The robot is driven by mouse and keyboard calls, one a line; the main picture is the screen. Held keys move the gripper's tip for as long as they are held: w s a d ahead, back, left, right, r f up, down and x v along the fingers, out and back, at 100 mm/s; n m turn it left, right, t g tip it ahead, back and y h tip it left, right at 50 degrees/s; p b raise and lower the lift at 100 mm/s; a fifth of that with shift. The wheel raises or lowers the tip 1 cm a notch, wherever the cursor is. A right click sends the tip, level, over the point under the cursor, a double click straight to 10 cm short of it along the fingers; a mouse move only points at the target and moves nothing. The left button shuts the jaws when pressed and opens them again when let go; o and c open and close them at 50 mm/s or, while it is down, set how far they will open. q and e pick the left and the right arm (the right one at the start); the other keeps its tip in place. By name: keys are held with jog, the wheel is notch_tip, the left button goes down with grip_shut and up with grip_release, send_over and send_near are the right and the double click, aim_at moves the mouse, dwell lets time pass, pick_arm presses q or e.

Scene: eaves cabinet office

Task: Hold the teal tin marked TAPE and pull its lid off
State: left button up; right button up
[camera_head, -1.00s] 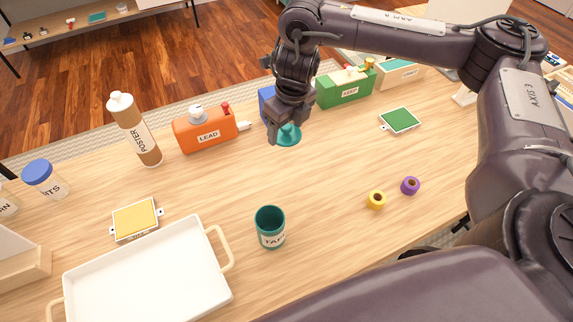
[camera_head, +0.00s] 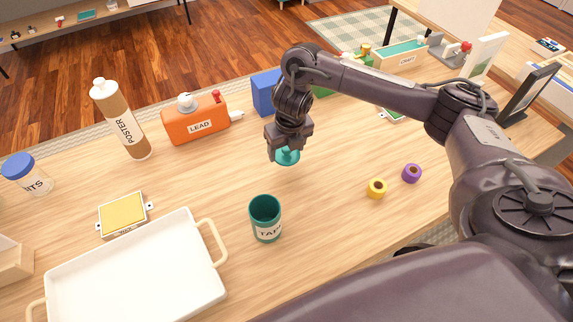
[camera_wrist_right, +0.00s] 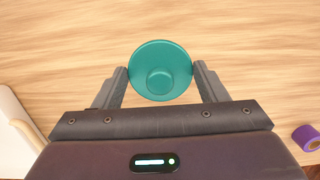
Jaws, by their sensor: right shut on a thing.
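The teal tin (camera_head: 265,222) stands upright and open on the table, its dark inside showing. Its white label is only partly readable. The teal lid (camera_head: 287,158) is off the tin and apart from it, farther back on the table side. My right gripper (camera_head: 286,148) is shut on the lid. In the right wrist view the round lid (camera_wrist_right: 160,58) shows between the two fingers (camera_wrist_right: 160,85). I cannot tell whether the lid touches the table. My left gripper is not in view.
A white tray (camera_head: 60,262) lies left of the tin. Yellow (camera_head: 377,188) and purple (camera_head: 412,173) tape rolls lie to the right. An orange LEAD container (camera_head: 196,124) and a POSTER bottle (camera_head: 122,125) stand at the back left. Bare tabletop surrounds the tin's right side.

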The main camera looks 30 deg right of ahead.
aim_at(287, 159)
notch_tip(287, 159, down, 4)
jog(key=shift+f+b, duration=0.15)
jog(key=shift+b, duration=0.8)
jog(key=shift+f, duration=0.25)
jog(key=shift+f, duration=0.2)
jog(key=o, duration=1.1)
jog(key=shift+r, duration=0.1)
